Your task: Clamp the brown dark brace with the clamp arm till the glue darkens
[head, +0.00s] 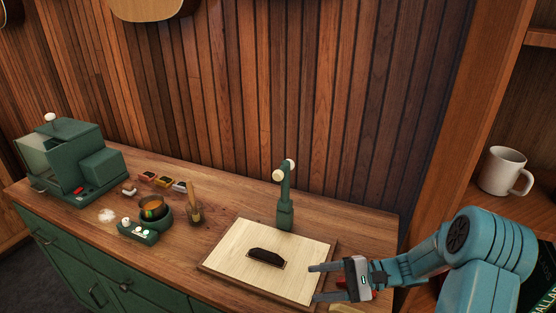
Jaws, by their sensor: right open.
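The dark brown brace (266,257) lies on a pale wooden board (310,255) on the workbench, with a thin lighter edge showing around it. The green clamp arm (285,196) stands upright at the board's back edge, with cream knobs at its top. Its upper part is raised, clear of the brace. My right gripper (316,283) is open and empty over the board's right front corner, to the right of the brace. The state of the glue is too small to tell. My left gripper is not in view.
A green machine (75,162) stands at the bench's left end. A white mug (504,171) stands on the right shelf.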

